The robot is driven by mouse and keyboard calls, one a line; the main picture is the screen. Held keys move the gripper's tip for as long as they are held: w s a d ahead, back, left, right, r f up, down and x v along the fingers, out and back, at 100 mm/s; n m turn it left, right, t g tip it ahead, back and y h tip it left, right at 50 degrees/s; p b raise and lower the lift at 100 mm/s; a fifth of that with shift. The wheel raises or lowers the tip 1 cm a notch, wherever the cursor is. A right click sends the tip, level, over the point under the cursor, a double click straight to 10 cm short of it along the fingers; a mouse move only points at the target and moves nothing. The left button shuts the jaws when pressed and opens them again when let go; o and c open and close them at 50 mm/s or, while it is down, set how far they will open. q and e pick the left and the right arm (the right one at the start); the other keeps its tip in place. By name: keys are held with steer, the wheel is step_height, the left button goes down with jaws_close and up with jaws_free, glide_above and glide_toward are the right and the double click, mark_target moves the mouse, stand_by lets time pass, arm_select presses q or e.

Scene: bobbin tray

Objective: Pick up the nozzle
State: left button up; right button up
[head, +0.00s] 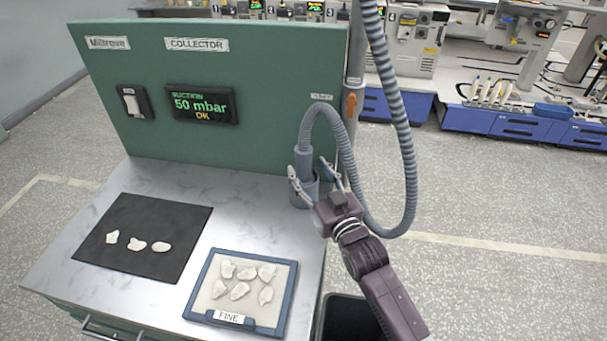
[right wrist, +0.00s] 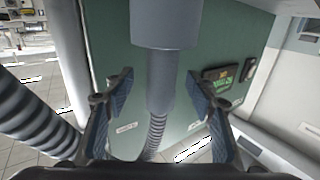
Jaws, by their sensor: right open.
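The nozzle (head: 304,162) is a grey cylinder standing upright in a grey cup holder (head: 302,195) at the back right of the bench; its lower end is hidden in the cup. A ribbed grey hose (head: 326,110) loops up from its top. My right gripper (head: 309,168) is open at the nozzle, one finger on each side. In the right wrist view, which is upside down, the nozzle (right wrist: 163,80) passes between the spread fingers with visible gaps, and the cup (right wrist: 165,22) is at the top. My left gripper is not in view.
A green collector panel (head: 260,75) stands behind the metal bench (head: 150,185). A black mat (head: 190,215) holds three pale pieces. A blue-rimmed tray (head: 198,285) marked FINE holds several more. A dark bin (head: 343,318) is at the front right. The hose hangs right of the panel.

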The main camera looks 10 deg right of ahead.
steer(key=w, duration=0.2)
steer(key=shift+w+a, duration=0.35)
steer(key=shift+a, duration=0.05)
steer(key=shift+w+f, duration=0.1)
steer(key=shift+w, duration=0.25)
steer(key=c, duration=1)
steer(key=shift+c, duration=1)
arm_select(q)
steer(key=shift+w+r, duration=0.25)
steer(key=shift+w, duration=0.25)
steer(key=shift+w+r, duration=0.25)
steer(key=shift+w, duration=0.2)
arm_select(e)
steer(key=shift+c, duration=0.9)
